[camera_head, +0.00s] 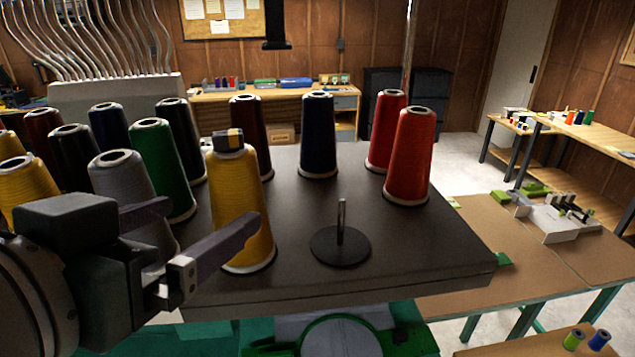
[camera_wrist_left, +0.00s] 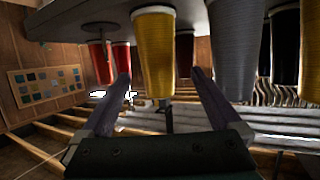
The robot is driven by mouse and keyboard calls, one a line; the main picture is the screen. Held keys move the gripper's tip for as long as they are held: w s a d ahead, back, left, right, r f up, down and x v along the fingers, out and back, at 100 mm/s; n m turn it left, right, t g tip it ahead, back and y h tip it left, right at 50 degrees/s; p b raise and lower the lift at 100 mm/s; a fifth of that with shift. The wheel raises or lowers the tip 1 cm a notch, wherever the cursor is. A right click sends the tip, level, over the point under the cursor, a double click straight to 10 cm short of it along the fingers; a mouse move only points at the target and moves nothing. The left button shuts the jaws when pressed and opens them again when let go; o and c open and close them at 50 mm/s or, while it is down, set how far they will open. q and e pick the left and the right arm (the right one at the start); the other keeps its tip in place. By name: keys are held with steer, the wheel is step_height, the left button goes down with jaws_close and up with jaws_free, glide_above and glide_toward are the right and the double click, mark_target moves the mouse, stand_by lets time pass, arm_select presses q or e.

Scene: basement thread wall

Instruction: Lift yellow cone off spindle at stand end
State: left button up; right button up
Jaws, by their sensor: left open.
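The yellow cone (camera_head: 238,185) stands upright at the stand's front, with a dark and yellow piece (camera_head: 228,140) at its top. The spindle inside it is hidden. My left gripper (camera_head: 212,212) is open and comes in from the left, low on the cone. Its near finger crosses in front of the cone's lower part in the head view. In the left wrist view, the yellow cone (camera_wrist_left: 153,50) hangs upside down in the picture, between the lines of the two fingers (camera_wrist_left: 160,75). I cannot tell whether either finger touches it. My right gripper is not in view.
A bare spindle on a black disc (camera_head: 341,245) is right of the cone on the dark stand (camera_head: 430,260). Red cones (camera_head: 410,155), a navy cone (camera_head: 319,135) and a green cone (camera_head: 163,170) stand behind. A grey cone (camera_head: 125,185) is close to my gripper.

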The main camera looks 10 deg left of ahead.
mark_target(221, 203)
arm_select(q)
steer(key=shift+w+d+f, duration=0.1)
steer(key=shift+w+d, duration=0.15)
steer(key=shift+w, duration=0.1)
steer(key=x, duration=0.1)
steer(key=p+x, duration=0.1)
steer(key=x, duration=0.1)
steer(key=shift+w+r, duration=0.1)
steer(key=shift+r, duration=0.15)
steer(key=shift+w+f+p, duration=0.25)
steer(key=shift+w+p, duration=0.15)
steer(key=shift+w, duration=0.15)
steer(key=shift+w+p, duration=0.35)
steer(key=shift+w, duration=0.1)
steer(key=shift+p+x, duration=0.8)
steer(key=shift+x, duration=1.45)
steer(key=shift+d, duration=0.15)
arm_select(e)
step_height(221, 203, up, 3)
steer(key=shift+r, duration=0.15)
arm_select(q)
jaws_close()
steer(key=shift+s, duration=0.1)
